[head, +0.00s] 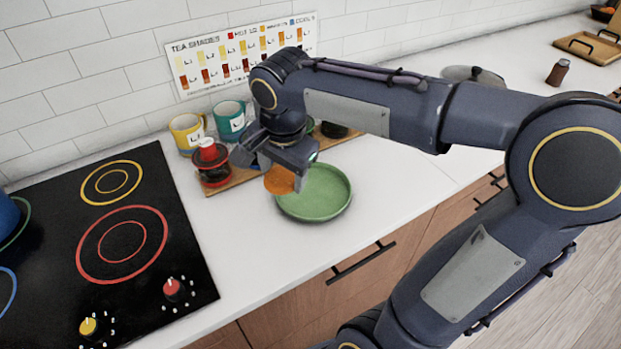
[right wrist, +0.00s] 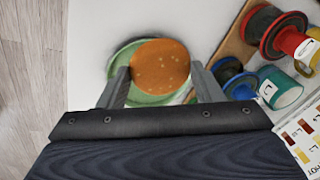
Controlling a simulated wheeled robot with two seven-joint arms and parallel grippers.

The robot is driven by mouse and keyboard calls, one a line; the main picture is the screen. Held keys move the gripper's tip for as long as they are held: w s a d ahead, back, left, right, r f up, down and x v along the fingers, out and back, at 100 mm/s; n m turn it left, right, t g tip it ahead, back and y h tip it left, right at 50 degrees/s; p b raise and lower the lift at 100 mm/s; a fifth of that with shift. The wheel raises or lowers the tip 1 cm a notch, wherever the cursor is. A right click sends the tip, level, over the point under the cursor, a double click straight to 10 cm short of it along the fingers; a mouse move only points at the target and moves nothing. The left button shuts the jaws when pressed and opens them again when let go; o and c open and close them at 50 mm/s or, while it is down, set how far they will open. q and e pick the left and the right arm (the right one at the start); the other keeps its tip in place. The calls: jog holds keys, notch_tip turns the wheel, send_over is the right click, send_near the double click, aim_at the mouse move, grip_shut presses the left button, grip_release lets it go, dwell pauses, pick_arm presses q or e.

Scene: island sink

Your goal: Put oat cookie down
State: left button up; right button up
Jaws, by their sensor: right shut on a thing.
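The oat cookie (head: 279,180) is a round orange-brown disc. My right gripper (head: 285,172) is shut on it and holds it over the left rim of the green plate (head: 318,192). In the right wrist view the speckled cookie (right wrist: 160,66) sits between the two fingers of my right gripper (right wrist: 163,80). It hides much of the green plate (right wrist: 120,68) behind it. I cannot tell whether the cookie touches the plate. My left gripper is not in view.
A wooden board (head: 232,183) with a red-lidded jar (head: 212,163) stands behind the plate. A yellow mug (head: 187,133) and a teal mug (head: 229,121) stand by the wall. A black cooktop (head: 60,240) lies at left. The counter in front of the plate is clear.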

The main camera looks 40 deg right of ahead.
jog(key=w+d+f, duration=0.1)
jog(key=d+f, duration=0.1)
jog(key=d, duration=0.3)
send_over(313, 192)
jog(key=f, duration=0.3)
jog(key=s+f, duration=0.1)
jog(key=f, duration=0.1)
jog(key=shift+a+f+p, duration=0.1)
jog(key=shift+a+p, duration=0.25)
jog(key=shift+a, duration=0.05)
jog(key=shift+w+d+f, duration=0.1)
jog(key=shift+d+f, duration=0.1)
jog(key=shift+f, duration=0.8)
jog(key=shift+w+d+f, duration=0.1)
jog(key=shift+d+f, duration=0.05)
jog(key=shift+f, duration=0.8)
jog(key=o, duration=0.5)
jog(key=shift+f, duration=0.1)
jog(key=shift+o, duration=1.1)
